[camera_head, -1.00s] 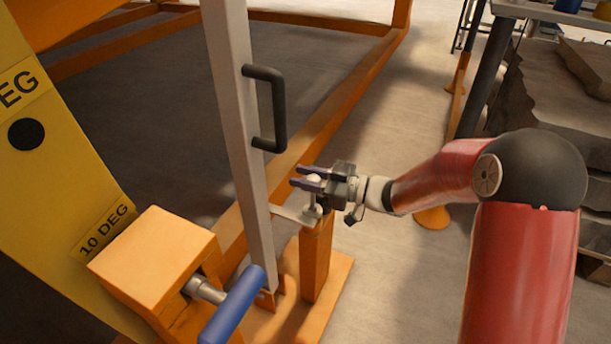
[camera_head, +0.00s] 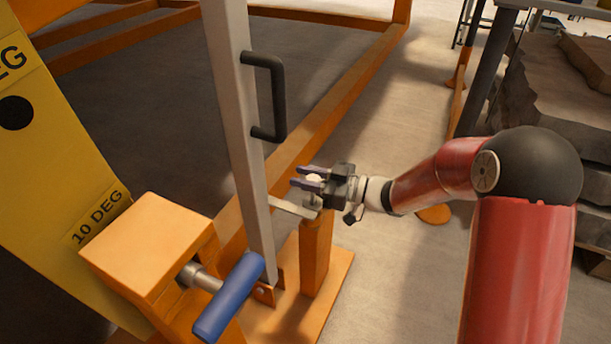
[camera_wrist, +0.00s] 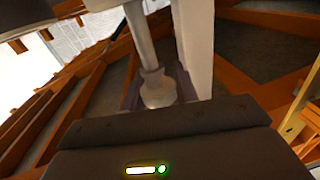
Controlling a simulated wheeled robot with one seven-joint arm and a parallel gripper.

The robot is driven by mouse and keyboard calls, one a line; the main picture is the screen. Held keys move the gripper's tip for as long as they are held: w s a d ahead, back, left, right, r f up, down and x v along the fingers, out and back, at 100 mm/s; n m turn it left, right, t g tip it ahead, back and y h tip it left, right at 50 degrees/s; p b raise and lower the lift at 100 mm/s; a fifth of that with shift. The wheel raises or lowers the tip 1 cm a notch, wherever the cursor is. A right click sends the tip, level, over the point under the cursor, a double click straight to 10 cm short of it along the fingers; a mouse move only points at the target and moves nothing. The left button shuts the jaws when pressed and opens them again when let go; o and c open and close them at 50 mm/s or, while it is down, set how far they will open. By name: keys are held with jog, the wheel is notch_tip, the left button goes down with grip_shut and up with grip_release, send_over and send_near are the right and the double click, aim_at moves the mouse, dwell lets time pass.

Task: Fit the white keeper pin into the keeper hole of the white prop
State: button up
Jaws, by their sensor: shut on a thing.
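The white prop (camera_head: 233,120) stands as a tall pale bar with a black handle. A pale tab (camera_head: 290,207) sticks out from its side to the top of a short orange post. The white keeper pin (camera_head: 313,181) has a rounded head, which sits between the fingers of my gripper (camera_head: 307,178); the gripper is shut on it. The pin's lower part shows just below the fingers, at the tab's outer end. In the wrist view the pin (camera_wrist: 157,88) lies between the jaws, beside the prop (camera_wrist: 196,45). The keeper hole is hidden, so I cannot tell whether the tip is in it.
The orange post (camera_head: 316,255) stands right below my gripper. A blue-handled crank (camera_head: 229,297) and an orange block (camera_head: 148,235) are at the front left, beside a yellow angle plate (camera_head: 45,150). Stacked grey slabs (camera_head: 570,95) stand at right. Floor between is clear.

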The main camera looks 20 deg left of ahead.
aim_at(306, 200)
jog(key=shift+f+b, duration=1.15)
jog(key=shift+f, duration=0.8)
jog(key=o, duration=1.1)
jog(key=shift+c, duration=0.2)
jog(key=d, duration=0.7)
jog(key=shift+w+d+p, duration=0.2)
jog(key=shift+d+p, duration=0.1)
jog(key=shift+d, duration=0.1)
jog(key=shift+r, duration=0.1)
